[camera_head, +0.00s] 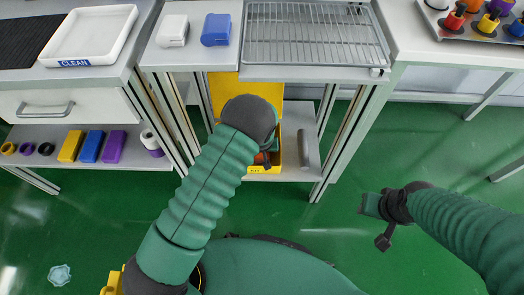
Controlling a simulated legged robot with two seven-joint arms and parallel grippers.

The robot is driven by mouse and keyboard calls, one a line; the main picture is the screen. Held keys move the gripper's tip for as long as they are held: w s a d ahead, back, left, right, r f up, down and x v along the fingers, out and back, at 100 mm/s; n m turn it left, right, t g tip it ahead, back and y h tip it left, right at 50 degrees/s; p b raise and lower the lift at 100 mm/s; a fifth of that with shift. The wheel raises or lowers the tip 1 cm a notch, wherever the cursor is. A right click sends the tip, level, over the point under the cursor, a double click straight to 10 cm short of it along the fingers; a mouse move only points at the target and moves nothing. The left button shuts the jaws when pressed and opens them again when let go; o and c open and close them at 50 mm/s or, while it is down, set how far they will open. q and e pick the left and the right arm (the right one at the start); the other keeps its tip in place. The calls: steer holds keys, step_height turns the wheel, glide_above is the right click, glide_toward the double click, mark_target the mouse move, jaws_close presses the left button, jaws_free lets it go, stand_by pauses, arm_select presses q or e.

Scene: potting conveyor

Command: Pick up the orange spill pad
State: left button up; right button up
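No orange spill pad can be made out clearly. A small orange-red patch (273,146) shows inside the open yellow box (288,162) on the low shelf under the middle bench, mostly hidden by my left arm. I cannot tell whether that patch is the pad. My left arm reaches up to this box, and its dark wrist covers the left part of the opening.
A wire rack (312,35), a white block (173,30) and a blue block (216,29) are on the middle bench. A white CLEAN tray (90,35) is at left. Bench legs flank the low shelf. A pale blue patch (59,275) lies on the otherwise open floor.

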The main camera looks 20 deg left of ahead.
arm_select(q)
steer(key=shift+f, duration=0.2)
stand_by(0.3)
steer(key=c, duration=1.4)
step_height(320, 180, up, 11)
steer(key=p, duration=0.6)
steer(key=shift+f, duration=0.2)
steer(key=shift+c, duration=0.2)
